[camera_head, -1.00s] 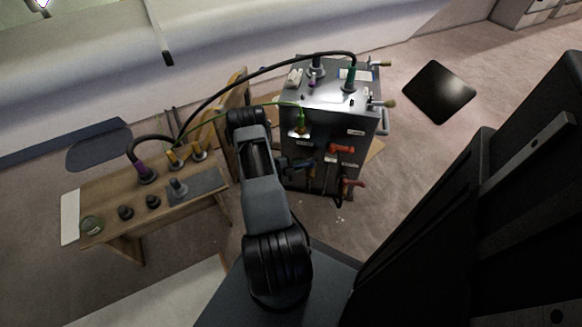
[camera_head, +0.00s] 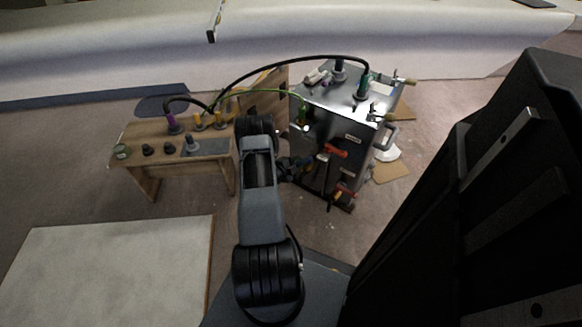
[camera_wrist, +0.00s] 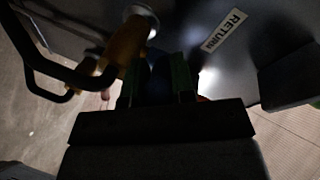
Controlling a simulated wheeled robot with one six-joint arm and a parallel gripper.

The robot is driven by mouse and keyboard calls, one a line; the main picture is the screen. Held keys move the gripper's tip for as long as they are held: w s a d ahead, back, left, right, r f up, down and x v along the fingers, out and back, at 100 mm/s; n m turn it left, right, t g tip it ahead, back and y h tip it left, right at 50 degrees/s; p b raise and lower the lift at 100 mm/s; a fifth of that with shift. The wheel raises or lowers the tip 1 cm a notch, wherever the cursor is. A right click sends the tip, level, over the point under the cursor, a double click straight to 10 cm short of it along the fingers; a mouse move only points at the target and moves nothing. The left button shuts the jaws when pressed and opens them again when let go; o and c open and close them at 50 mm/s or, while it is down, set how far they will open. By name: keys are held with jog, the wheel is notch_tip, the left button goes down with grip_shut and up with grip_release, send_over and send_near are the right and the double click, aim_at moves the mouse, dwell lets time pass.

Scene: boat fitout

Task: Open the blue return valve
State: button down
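The grey metal cabinet (camera_head: 340,110) stands right of centre in the head view, with coloured handles on its front. My gripper (camera_head: 297,168) is at the lower left of that front, and a small dark blue part, apparently the blue return valve's handle (camera_head: 306,161), shows beside it. In the wrist view a dark blue shape (camera_wrist: 160,76) lies between the two greenish fingers of my gripper (camera_wrist: 160,88). The picture is too dark to tell whether the fingers press on it. A white RETURN label (camera_wrist: 223,31) is just above right. The valve body is mostly hidden.
A red handle (camera_head: 334,151) and a lower red one (camera_head: 345,189) are close right of my gripper. A yellow-brown handle (camera_wrist: 128,42) is close by in the wrist view. A wooden bench (camera_head: 150,130) stands left, with hoses running to the cabinet. A pale panel (camera_head: 110,265) lies front left.

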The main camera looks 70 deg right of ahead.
jog(key=shift+s+d, duration=0.15)
jog(key=shift+s, duration=0.25)
jog(key=c, duration=1.3)
grip_release()
jog(key=shift+s, duration=0.1)
jog(key=o, duration=0.3)
jog(key=shift+o, duration=0.2)
jog(key=shift+w+a+f, duration=0.1)
jog(key=shift+w+a, duration=0.1)
jog(key=shift+a, duration=0.05)
jog(key=shift+w+a+f, duration=0.1)
